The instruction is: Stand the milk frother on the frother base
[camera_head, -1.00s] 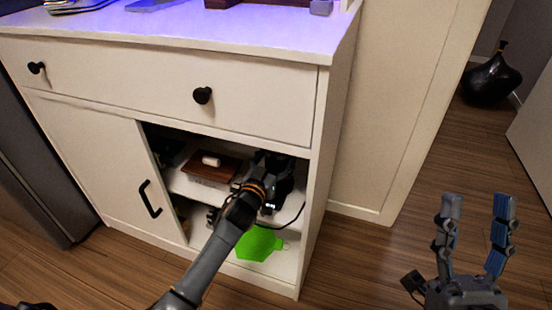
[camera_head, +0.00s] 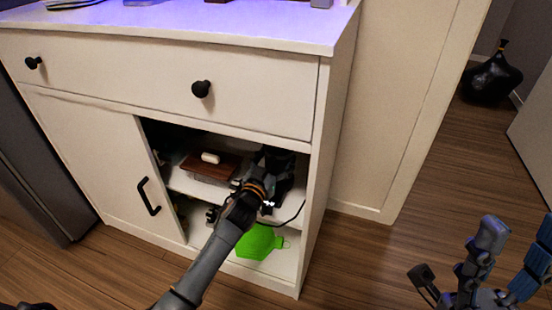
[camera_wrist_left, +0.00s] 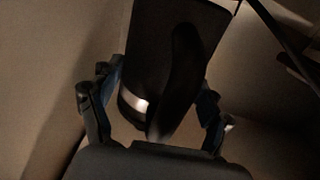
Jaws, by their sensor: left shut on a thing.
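My left gripper (camera_head: 268,190) reaches into the open right half of the cabinet, at the upper shelf. It is shut on the dark milk frother (camera_head: 278,163). In the left wrist view the frother (camera_wrist_left: 175,45) is a black body with a shiny silver band low down, between the two fingers (camera_wrist_left: 160,95). I cannot make out the frother base; the gripper and the dark frother cover that part of the shelf. I cannot tell whether the frother touches anything below. My right gripper (camera_head: 519,235) is open and empty at the lower right, outside the cabinet.
A brown-lidded box (camera_head: 212,167) stands left of the frother on the shelf. A bright green object (camera_head: 258,243) lies on the lower shelf. A thin dark cord (camera_head: 294,216) hangs near the gripper. The cabinet's right wall (camera_head: 318,190) is close by.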

